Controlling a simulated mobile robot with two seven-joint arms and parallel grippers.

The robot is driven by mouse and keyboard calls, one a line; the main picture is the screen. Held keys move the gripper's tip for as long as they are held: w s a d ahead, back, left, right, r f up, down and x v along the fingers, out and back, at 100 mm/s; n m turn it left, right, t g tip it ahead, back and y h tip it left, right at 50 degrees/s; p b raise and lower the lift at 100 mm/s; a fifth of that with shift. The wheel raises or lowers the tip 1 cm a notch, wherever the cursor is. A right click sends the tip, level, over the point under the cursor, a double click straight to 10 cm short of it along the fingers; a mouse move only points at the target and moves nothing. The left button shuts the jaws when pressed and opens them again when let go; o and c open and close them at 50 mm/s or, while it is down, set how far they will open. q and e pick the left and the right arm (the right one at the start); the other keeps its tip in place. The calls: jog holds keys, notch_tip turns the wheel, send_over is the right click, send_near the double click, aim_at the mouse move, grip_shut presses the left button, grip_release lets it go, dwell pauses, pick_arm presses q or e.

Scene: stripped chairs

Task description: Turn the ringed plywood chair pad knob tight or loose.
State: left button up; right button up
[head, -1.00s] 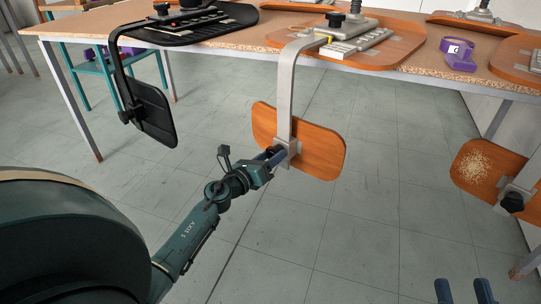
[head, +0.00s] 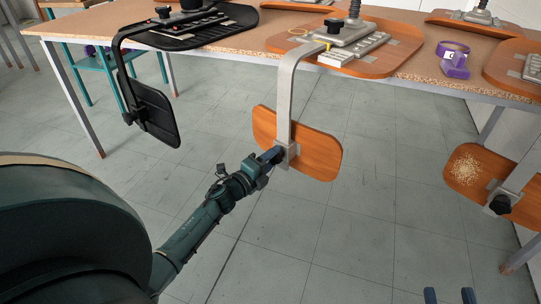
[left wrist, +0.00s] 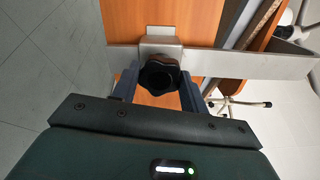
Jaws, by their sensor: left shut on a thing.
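The middle plywood chair's lower pad (head: 320,155) hangs from a grey metal bar (head: 287,95) below the table edge. Its black lobed knob (left wrist: 158,77) shows in the left wrist view, in front of the metal bracket; in the head view my gripper hides it. My left gripper (head: 277,154) is shut on this knob, with one finger on each side in the left wrist view (left wrist: 158,90). My right gripper (head: 449,296) is open and empty at the bottom edge.
A black chair with a hanging pad (head: 158,115) is at the left. Another plywood pad (head: 475,165) with a black knob (head: 499,205) hangs at the right. The chairs rest on a chipboard table (head: 90,28), with a purple tape roll (head: 454,60). The floor in front is clear.

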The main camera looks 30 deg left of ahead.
pick_arm(q)
jog(key=shift+n+p, duration=3.2)
jog(key=shift+n, duration=4.6)
pick_arm(e)
jog(key=shift+s+d+f+m+g+h, duration=0.15)
jog(key=shift+d+m+g+h, duration=0.35)
jog(key=shift+g+h, duration=0.3)
jog(key=shift+w+d+f+m+g+h, duration=0.15)
jog(key=shift+d+m+g+h, duration=0.3)
jog(key=shift+g+h, duration=0.3)
jog(key=shift+s, duration=0.1)
pick_arm(q)
jog(key=o, duration=1)
pick_arm(e)
jog(key=shift+d, duration=0.1)
pick_arm(q)
jog(key=s+a+p, duration=0.1)
jog(key=s+p, duration=0.2)
jog(key=s, duration=1)
jog(key=shift+a+p, duration=0.25)
jog(key=shift+p, duration=0.05)
pick_arm(e)
jog(key=shift+s+d+r+m+g+h, duration=0.25)
jog(key=shift+s+d+r+m+g, duration=0.15)
jog(key=shift+s+r+m+g, duration=0.3)
jog(key=shift+w+r, duration=0.1)
